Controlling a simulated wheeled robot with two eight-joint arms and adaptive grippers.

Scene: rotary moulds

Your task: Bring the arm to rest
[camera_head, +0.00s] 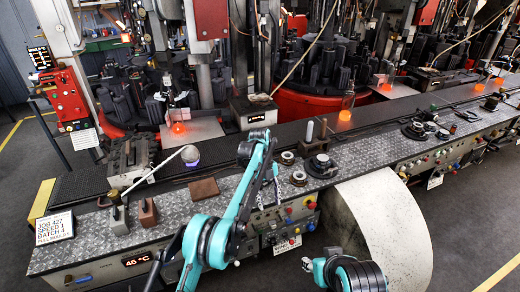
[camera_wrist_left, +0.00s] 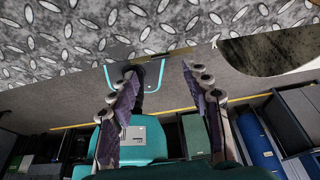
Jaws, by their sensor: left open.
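My left arm rises from the bottom of the head view, bends at the top, and its left gripper (camera_head: 268,194) hangs over the metal-plated bench (camera_head: 232,200). In the left wrist view the two purple-grey fingers of the left gripper (camera_wrist_left: 161,88) stand wide apart, with nothing between them. The patterned bench plate (camera_wrist_left: 90,35) shows above the fingertips in that view, with grey floor beyond.
Glowing orange pieces (camera_head: 344,115) lie along the line behind the bench. A handle with a pale ball end (camera_head: 190,155), a brown block (camera_head: 204,189) and round dark fixtures (camera_head: 321,165) stand on the bench. A large pale curved sheet (camera_head: 385,225) drops over its front.

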